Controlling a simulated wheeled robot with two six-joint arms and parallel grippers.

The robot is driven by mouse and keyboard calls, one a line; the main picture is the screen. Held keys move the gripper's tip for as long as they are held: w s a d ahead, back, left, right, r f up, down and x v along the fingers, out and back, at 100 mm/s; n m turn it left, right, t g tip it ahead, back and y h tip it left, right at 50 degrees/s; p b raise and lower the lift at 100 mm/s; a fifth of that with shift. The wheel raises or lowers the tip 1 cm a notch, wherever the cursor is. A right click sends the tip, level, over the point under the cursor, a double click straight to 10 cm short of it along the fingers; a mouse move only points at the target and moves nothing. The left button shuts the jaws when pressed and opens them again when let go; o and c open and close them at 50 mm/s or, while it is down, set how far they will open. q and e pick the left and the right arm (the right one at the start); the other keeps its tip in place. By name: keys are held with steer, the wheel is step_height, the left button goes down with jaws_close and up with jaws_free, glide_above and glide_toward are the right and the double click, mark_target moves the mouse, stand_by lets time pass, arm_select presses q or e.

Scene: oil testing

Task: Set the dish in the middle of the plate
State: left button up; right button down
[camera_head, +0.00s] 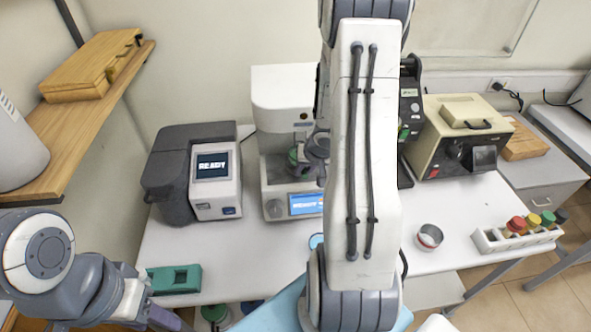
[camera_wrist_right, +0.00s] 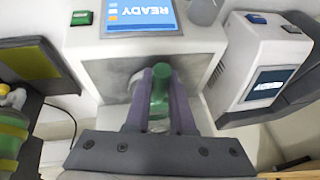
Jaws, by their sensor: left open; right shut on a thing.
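My right gripper (camera_wrist_right: 160,75) is inside the bay of the white machine with a blue READY screen (camera_head: 306,204), its purple fingers shut on a green piece (camera_wrist_right: 160,88). The lower part of what it holds is mostly hidden by the fingers, so I cannot tell if this is the dish. A small metal bowl (camera_head: 429,236) stands on the table to the right. My left gripper (camera_head: 170,319) is open at the lower left, partly cut off by the frame.
A dark grey and white READY device (camera_head: 205,170) stands left of the machine. A green block (camera_head: 174,279) lies at the table's left edge. A rack (camera_head: 505,235) of coloured caps and a beige instrument (camera_head: 458,135) are on the right. My right arm hides the table's middle.

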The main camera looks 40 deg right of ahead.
steer(key=shift+s+d+f, duration=0.1)
steer(key=shift+s+f, duration=0.2)
steer(key=shift+w+a, duration=0.2)
steer(key=shift+w, duration=0.1)
arm_select(q)
steer(key=shift+s+a+f, duration=0.1)
steer(key=shift+s+f, duration=0.15)
steer(key=shift+f, duration=0.2)
arm_select(e)
steer(key=shift+s, duration=0.15)
steer(key=shift+f, duration=0.2)
steer(key=c, duration=0.9)
jaws_free()
steer(key=shift+o, duration=0.7)
arm_select(q)
steer(key=shift+f, duration=0.1)
arm_select(e)
steer(key=shift+r, duration=0.1)
